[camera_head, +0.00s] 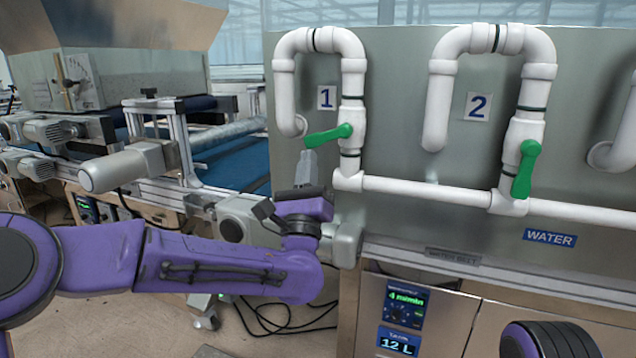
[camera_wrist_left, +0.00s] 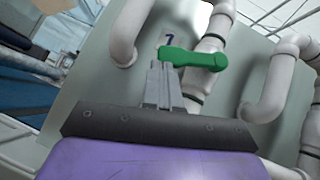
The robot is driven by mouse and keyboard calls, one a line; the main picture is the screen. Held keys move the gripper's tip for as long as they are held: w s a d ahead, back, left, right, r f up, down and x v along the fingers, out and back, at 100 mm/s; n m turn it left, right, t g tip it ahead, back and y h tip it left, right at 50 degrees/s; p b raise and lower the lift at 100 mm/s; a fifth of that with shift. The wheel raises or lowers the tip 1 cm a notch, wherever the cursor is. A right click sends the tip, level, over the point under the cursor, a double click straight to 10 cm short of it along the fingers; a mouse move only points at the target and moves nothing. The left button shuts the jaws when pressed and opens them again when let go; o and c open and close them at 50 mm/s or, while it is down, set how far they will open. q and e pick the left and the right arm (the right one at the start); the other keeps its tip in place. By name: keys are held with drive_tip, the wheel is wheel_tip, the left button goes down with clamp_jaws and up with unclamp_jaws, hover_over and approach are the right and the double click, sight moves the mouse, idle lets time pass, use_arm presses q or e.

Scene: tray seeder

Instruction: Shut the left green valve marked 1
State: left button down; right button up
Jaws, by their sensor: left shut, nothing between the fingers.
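The green valve handle marked 1 (camera_head: 328,135) sits on a white vertical pipe and points left, nearly level, with its free end a little lower. The label 1 (camera_head: 326,97) is above it on the metal panel. My left gripper (camera_head: 306,156) is shut and empty, its fingertips just below the handle's free end. In the left wrist view the shut fingers (camera_wrist_left: 163,70) reach up to the free end of the green handle (camera_wrist_left: 195,57). I cannot tell whether they touch it. My right gripper is not in view.
A second green handle (camera_head: 525,168) hangs downward on the pipe by the label 2 (camera_head: 478,106). A white horizontal pipe (camera_head: 425,190) runs below both valves. The seeder machine with a blue belt (camera_head: 235,165) stands at left. A display (camera_head: 405,308) is below the panel.

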use_arm(q)
drive_tip(key=shift+w+a+r+m+g+h+p, duration=0.15)
drive_tip(key=shift+a+r+m+h, duration=0.2)
drive_tip(key=shift+m+h, duration=1)
drive_tip(key=shift+a+r+m+g+h+p, duration=0.15)
drive_tip(key=shift+r+m+h, duration=0.25)
drive_tip(key=shift+m+h, duration=0.95)
drive_tip(key=shift+w+a+r+m+g+h, duration=0.1)
drive_tip(key=shift+a+r+m+g+h, duration=0.2)
drive_tip(key=shift+m+h, duration=1)
drive_tip(key=shift+r, duration=0.1)
